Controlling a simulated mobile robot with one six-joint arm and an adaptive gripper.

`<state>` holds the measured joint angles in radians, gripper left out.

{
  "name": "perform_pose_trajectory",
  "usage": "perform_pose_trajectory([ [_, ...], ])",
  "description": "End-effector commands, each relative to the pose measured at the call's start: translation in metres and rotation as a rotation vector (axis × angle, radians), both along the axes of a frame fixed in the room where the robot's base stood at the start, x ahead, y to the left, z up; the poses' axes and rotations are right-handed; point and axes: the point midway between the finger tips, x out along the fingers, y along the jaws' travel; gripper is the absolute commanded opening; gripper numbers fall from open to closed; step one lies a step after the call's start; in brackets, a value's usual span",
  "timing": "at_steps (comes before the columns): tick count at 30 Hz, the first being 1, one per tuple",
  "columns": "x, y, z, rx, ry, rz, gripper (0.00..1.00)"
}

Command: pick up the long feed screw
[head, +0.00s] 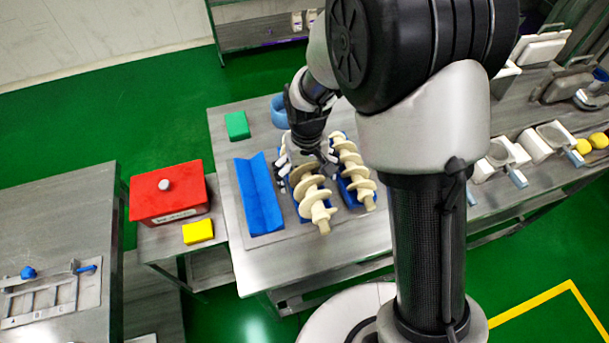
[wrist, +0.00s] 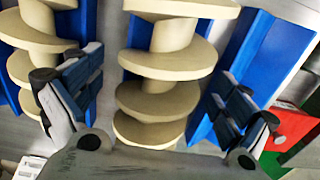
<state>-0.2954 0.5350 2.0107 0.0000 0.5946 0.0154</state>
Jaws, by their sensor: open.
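Two cream feed screws lie side by side in blue cradles on the metal table. The nearer-left screw (head: 311,198) is under my gripper (head: 306,164), which hides its far end. The other screw (head: 355,172) lies just to its right. I cannot tell which is longer. In the wrist view, the first screw (wrist: 158,97) runs up the middle between my open fingers, one on each side, with no clear contact. The other screw (wrist: 38,42) is at the left, partly behind a finger.
An empty blue cradle (head: 258,195) lies left of the screws. A green block (head: 237,125) and a blue round container (head: 279,110) are at the back. A red box (head: 170,193) and yellow block (head: 198,232) are on a side stand. Metal parts (head: 500,155) line the right.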

Motion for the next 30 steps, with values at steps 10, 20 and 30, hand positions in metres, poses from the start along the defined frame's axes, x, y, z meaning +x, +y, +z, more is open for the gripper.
perform_pose_trajectory([
  [10, -0.0010, 0.0001, -0.0158, 0.000, 0.001, 0.000, 0.95],
  [20, -0.0011, 0.0001, -0.0157, 0.000, 0.001, 0.000, 0.73],
  [30, -0.0011, 0.0001, -0.0157, 0.000, 0.001, 0.000, 0.50],
])
